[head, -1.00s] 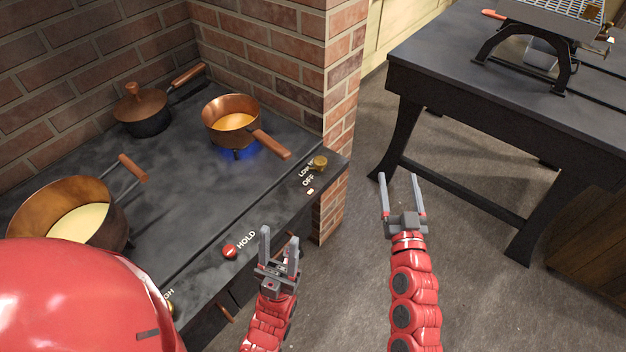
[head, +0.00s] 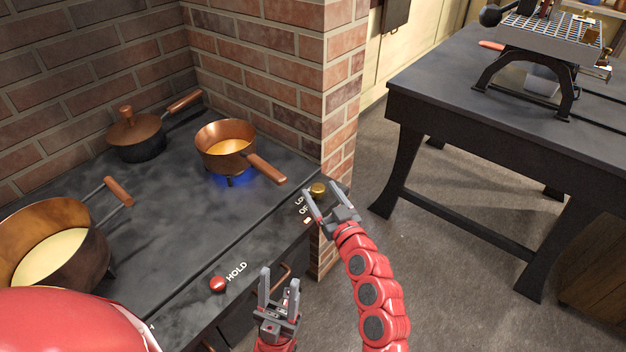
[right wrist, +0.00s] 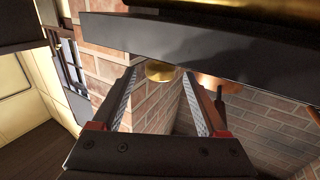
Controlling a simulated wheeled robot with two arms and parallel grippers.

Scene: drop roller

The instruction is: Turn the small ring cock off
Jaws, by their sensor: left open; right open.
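The small brass cock (head: 318,187) sits at the right end of the stove's front strip, beside the partly hidden lettering "LOW" and "OFF". My right gripper (head: 321,192) is open and empty, its fingertips in line with the cock; whether they touch it is unclear. In the right wrist view, a brass piece (right wrist: 160,71) shows between the fingertips, under a dark bar; the cock's exact turn is not readable. A small copper pan (head: 226,147) stands over a blue flame (head: 233,177). My left gripper (head: 279,277) is open and empty in front of the stove edge.
A red HOLD button (head: 217,284) is on the stove's front strip. A lidded pot (head: 137,137) and a large copper pan (head: 58,245) stand on the stove. A brick pillar (head: 340,110) rises behind the cock. A dark table (head: 440,75) stands right across open floor.

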